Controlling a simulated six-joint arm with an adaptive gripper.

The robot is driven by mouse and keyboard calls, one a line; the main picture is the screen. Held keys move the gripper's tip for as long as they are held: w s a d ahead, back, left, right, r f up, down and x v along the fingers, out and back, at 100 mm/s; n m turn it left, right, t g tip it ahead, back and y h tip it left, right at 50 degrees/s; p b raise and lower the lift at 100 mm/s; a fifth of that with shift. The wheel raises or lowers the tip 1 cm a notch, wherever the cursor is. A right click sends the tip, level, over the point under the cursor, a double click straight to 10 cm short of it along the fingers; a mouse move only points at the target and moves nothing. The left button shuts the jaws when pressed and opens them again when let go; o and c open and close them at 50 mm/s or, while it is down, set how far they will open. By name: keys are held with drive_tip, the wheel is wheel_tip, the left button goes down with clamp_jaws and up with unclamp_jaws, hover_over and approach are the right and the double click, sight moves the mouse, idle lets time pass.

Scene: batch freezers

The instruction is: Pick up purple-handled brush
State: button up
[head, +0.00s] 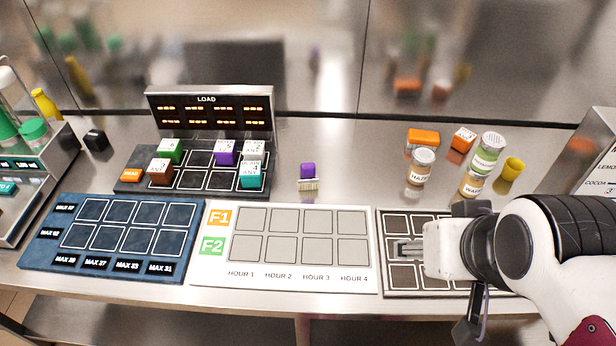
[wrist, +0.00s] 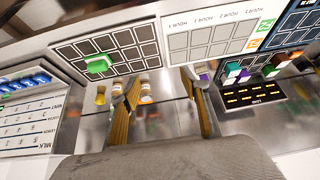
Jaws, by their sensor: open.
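The purple-handled brush (head: 307,171) stands on the steel counter in the head view, purple handle up and pale bristles down. It is behind the white hour board and right of the load rack. My gripper (wrist: 160,82) is open and empty in the wrist view, its two fingers apart with counter and jars visible between them. In the head view my arm reaches in from the right over the dark grid tray, well right of the brush and apart from it. A small purple patch beside the right finger in the wrist view may be the brush; I cannot tell.
The white board (head: 289,207) and blue board (head: 36,262) lie in front. The load rack (head: 125,184) holds several blocks. Jars (head: 421,167), a yellow cup (head: 513,168) and orange blocks (head: 423,137) stand back right. A green block (wrist: 98,64) sits on the dark tray (wrist: 150,33). Counter around the brush is clear.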

drive_tip(key=w+a+f+t+y, duration=0.1)
drive_tip(key=w+a+f+t, duration=0.1)
drive_tip(key=w+a, duration=0.5)
drive_tip(key=w+a+f+t+y, duration=0.1)
drive_tip(key=w+a+f, duration=0.15)
drive_tip(key=w, duration=0.75)
drive_tip(key=n+t, duration=0.1)
drive_tip(key=t, duration=0.3)
approach(309, 170)
drive_tip(key=w, duration=0.2)
drive_tip(key=shift+a+f+h, duration=0.3)
drive_tip(key=shift+a+f, duration=0.35)
drive_tip(key=shift+f, duration=0.05)
drive_tip(key=shift+w, duration=0.15)
drive_tip(key=shift+x, duration=1.2)
drive_tip(key=shift+w, duration=0.15)
drive_tip(key=shift+d+x, duration=0.1)
drive_tip(key=shift+x, duration=1.15)
drive_tip(key=shift+d+x, duration=0.15)
drive_tip(key=shift+x, duration=1.1)
